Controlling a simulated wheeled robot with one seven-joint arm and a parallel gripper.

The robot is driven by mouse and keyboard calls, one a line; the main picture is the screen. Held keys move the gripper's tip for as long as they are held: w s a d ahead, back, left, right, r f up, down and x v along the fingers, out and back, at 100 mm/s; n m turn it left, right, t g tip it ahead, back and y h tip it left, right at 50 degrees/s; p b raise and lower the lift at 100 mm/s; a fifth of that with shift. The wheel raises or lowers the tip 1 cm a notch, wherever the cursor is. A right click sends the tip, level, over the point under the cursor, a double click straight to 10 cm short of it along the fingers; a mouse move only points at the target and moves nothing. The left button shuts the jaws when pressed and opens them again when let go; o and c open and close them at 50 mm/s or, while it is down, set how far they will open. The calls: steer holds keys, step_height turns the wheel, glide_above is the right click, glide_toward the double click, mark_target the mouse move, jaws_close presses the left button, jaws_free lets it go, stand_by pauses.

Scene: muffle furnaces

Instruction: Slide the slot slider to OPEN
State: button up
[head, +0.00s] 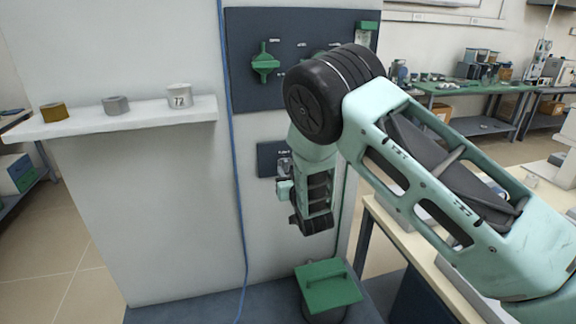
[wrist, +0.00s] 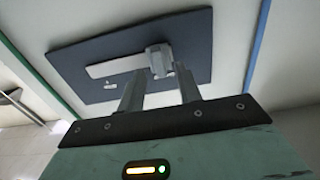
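The slot slider's dark plate (wrist: 196,52) fills the upper part of the wrist view. A pale slot strip (wrist: 112,67) runs along it, and the grey slider knob (wrist: 158,60) sits at the strip's right end in that view. My gripper (wrist: 158,84) points at the plate with its two fingers apart. The knob is just beyond the fingertips, nearer the right one; I cannot tell whether they touch. In the head view, the plate (head: 266,158) is on the pale wall and my gripper (head: 285,178) is in front of it, hiding part of it.
Above is a dark panel (head: 245,60) with a green handle (head: 265,62). A blue cable (head: 236,180) hangs left of the plate. A shelf (head: 150,119) holds small blocks and a cup marked 72. A green-lidded bin (head: 328,286) stands below.

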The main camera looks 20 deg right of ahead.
steer(key=shift+w, duration=0.9)
jaws_close()
steer(key=d+b, duration=0.4)
steer(key=d, duration=0.6)
steer(key=shift+d+b, duration=0.25)
steer(key=shift+b, duration=0.15)
jaws_free()
steer(key=shift+d, duration=0.1)
